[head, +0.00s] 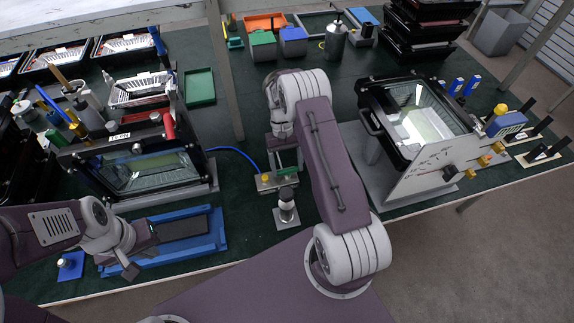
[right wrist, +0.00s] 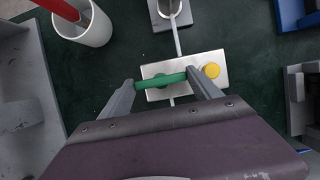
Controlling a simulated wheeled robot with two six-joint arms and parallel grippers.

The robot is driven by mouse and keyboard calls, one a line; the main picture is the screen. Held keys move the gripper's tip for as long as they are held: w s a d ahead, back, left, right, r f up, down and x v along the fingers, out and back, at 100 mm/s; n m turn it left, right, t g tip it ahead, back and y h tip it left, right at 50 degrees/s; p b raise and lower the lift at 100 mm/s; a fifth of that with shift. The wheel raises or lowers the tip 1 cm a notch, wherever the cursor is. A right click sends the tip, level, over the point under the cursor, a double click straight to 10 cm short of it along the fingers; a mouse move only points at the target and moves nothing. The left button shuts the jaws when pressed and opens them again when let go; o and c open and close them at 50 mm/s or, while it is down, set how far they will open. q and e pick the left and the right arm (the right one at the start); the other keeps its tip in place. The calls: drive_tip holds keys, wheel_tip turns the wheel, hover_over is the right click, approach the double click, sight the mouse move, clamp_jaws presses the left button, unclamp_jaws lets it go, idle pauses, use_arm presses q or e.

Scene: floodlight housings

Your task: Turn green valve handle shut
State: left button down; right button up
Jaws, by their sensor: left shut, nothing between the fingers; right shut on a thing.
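The green valve handle (head: 288,171) sits on a small metal plate (head: 263,186) at the middle of the bench. In the right wrist view the handle (right wrist: 162,81) lies across the plate, roughly crosswise to the thin pipe, with its right end slightly higher. My right gripper (right wrist: 161,80) is shut on it, a finger at each end. In the head view my right arm partly hides this gripper. My left gripper (head: 141,254) is shut and empty at the blue tray's (head: 216,240) left part.
A yellow knob (right wrist: 210,70) is beside the handle. A silver cylinder (head: 287,212) stands in front of the plate. A white cup (right wrist: 92,28) holding something red is nearby. Floodlight housings stand left (head: 150,170) and right (head: 425,115). A blue hose (head: 235,151) runs toward the plate.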

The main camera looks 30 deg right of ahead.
idle(0.3)
drive_tip(key=o, duration=1.4)
drive_tip(key=v, duration=0.9)
drive_tip(key=shift+b, duration=0.4)
